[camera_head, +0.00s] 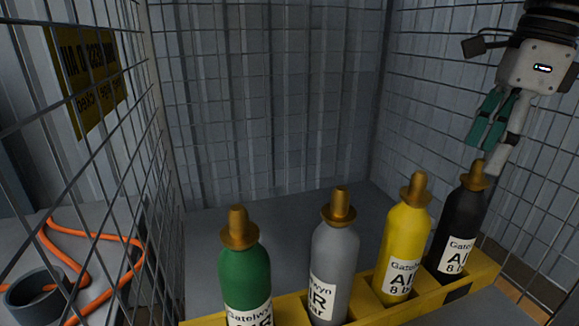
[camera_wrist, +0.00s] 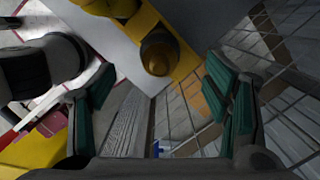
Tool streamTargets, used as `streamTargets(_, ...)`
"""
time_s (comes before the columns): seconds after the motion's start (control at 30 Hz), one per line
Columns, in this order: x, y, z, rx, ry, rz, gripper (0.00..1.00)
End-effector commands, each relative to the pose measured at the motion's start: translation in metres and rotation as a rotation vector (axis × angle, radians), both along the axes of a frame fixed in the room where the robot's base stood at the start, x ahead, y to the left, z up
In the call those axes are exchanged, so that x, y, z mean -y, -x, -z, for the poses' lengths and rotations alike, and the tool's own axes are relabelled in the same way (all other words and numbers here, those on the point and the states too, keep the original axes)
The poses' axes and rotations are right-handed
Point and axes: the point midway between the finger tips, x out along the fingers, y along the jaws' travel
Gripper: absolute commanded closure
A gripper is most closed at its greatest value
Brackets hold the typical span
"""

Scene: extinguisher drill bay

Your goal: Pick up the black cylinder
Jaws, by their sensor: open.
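The black cylinder (camera_head: 456,222) has a brass cap and a white label. It stands upright in the rightmost place of a yellow rack (camera_head: 402,302). In the wrist view its brass cap (camera_wrist: 160,50) is seen from above, upper middle, hiding most of its body. My gripper (camera_head: 490,142) is open and empty, above and slightly right of the black cylinder in the head view. In the wrist view the teal pads of my gripper (camera_wrist: 160,82) are spread wide, with the cap between and beyond them, apparently not touching.
Yellow (camera_head: 405,245), grey (camera_head: 334,260) and green (camera_head: 245,278) cylinders stand in the rack to the left. Wire mesh panels (camera_head: 425,90) rise close to the right, behind my gripper. An orange hose (camera_head: 118,240) lies beyond the left mesh. Floor behind the rack is clear.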

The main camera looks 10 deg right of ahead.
Motion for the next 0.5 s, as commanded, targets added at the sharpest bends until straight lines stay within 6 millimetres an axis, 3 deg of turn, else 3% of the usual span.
streamTargets(0.27, -0.003, -0.001, 0.024, -0.002, 0.000, -0.001, 0.30)
streamTargets(0.5, -0.007, -0.004, 0.062, -0.002, 0.000, -0.001, 0.30)
